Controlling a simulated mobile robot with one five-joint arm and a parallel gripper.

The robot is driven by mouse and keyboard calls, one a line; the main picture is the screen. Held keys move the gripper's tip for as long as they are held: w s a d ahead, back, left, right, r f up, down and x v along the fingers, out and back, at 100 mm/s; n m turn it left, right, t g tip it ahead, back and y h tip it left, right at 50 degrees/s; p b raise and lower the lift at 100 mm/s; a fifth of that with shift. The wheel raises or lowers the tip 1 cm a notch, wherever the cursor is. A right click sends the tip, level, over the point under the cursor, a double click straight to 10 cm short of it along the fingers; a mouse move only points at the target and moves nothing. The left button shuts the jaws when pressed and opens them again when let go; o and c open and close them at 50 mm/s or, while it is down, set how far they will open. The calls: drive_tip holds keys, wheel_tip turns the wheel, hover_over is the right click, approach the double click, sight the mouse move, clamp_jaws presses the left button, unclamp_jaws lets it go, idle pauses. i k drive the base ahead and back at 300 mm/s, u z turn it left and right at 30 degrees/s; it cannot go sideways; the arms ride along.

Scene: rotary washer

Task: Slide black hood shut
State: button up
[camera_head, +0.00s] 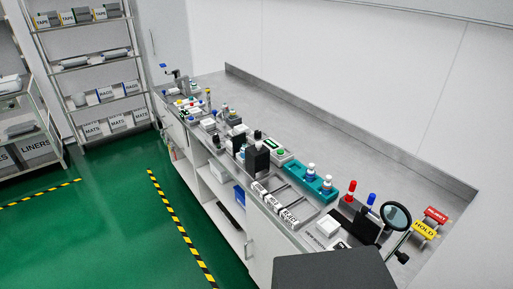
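A small black upright box (257,161) stands on the grey bench (340,145), near its front edge and about the middle of the picture. It is the likeliest black hood, but it is too small to tell for sure or to tell how far it is open. A grey railed tray (296,186) lies just to its right, and a device with a green button (280,153) stands just behind it. My gripper is not in view.
A teal rack with bottles (298,171), red and blue-capped bottles (348,196), a round magnifier (396,216) and HOLD and REJECT signs (425,230) crowd the bench's right part. Small items fill its left end. Shelving (90,66) stands at back left. The green floor (125,215) is clear.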

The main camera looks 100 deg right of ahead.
sight(258, 155)
drive_tip(key=i, duration=0.25)
drive_tip(key=z, duration=2.75)
drive_tip(key=k, duration=0.55)
drive_tip(key=u, duration=0.35)
drive_tip(key=i, duration=0.5)
drive_tip(key=z, duration=0.05)
